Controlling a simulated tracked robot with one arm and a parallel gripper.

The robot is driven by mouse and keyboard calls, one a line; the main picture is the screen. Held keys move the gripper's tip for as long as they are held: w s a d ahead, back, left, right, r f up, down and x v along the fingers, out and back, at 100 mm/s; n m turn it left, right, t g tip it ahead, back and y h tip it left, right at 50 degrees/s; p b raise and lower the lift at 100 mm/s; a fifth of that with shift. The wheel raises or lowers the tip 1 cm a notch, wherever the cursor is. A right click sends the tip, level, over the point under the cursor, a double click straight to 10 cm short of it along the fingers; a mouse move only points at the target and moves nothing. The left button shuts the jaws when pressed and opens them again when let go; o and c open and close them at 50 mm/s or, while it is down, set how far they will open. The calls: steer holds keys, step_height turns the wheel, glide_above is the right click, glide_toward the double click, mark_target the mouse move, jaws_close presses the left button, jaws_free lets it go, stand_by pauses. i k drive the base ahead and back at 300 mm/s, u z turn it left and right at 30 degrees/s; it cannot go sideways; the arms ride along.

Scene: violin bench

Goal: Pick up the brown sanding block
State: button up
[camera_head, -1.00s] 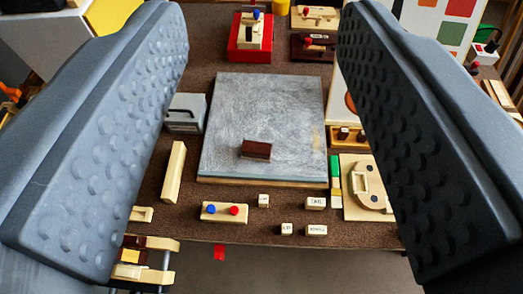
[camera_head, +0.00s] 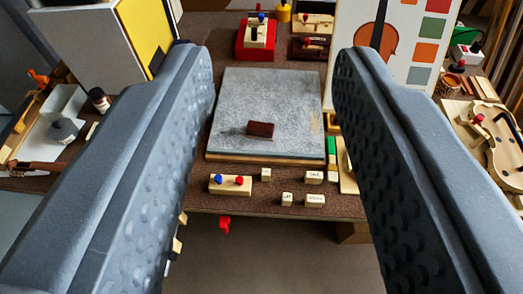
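The brown sanding block (camera_head: 260,129) is a small dark brown piece lying on the grey board (camera_head: 285,92), near the board's front middle. My gripper (camera_head: 272,62) is open, with one dark grey dimpled finger at the left and one at the right of the view. Nothing is between the fingers' pads up close. The block shows in the gap between them, farther off and apart from both fingers.
A light wood piece with blue and red knobs (camera_head: 230,184) and several small labelled blocks lie along the table's front edge. A red box (camera_head: 256,38) stands behind the board. A violin picture panel (camera_head: 400,45) stands back right. A violin body (camera_head: 497,145) lies far right.

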mark_target(256, 130)
steer(key=u, duration=0.3)
steer(key=i, duration=1)
steer(key=u, duration=0.15)
